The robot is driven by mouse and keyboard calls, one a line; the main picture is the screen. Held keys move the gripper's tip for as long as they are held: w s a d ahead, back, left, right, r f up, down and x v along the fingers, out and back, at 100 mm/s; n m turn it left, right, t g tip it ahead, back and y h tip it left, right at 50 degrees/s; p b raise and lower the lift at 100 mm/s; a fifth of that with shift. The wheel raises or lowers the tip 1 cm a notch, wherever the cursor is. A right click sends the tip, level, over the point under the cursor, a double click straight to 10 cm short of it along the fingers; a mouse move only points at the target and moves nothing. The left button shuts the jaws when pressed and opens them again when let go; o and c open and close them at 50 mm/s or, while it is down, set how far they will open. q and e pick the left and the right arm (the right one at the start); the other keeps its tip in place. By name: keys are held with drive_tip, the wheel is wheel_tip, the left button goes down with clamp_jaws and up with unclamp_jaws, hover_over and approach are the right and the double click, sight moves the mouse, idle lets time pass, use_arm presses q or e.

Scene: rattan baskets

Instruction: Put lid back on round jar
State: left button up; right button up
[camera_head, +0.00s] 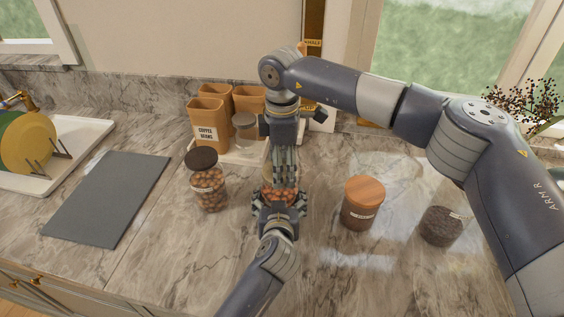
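A glass jar with reddish-brown contents (268,191) stands upright on the counter in the middle, mostly hidden by my grippers. My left gripper (279,202) comes up from the bottom of the picture and is around the jar's lower part; its finger contact is hard to see. My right gripper (285,178) points straight down over the jar's top, its fingers close together and overlapping the jar in the picture. No separate lid shows clearly there, so I cannot tell whether the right fingers hold one.
A dark-lidded jar of nuts (208,187) stands left of the jar; a wooden-lidded canister (363,205) and dark jar (440,227) stand right. Orange-brown canisters (207,122) and a small jar (244,126) are behind. A grey mat (108,198) lies left. The front counter is clear.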

use_arm(q)
drive_tip(key=shift+f, duration=0.15)
use_arm(e)
drive_tip(key=shift+f, duration=0.6)
use_arm(q)
drive_tip(key=c, duration=0.6)
use_arm(e)
drive_tip(key=shift+s+m, duration=0.1)
drive_tip(key=shift+m, duration=1.6)
drive_tip(key=o, duration=0.8)
drive_tip(key=shift+r, duration=0.1)
drive_tip(key=shift+r, duration=2.15)
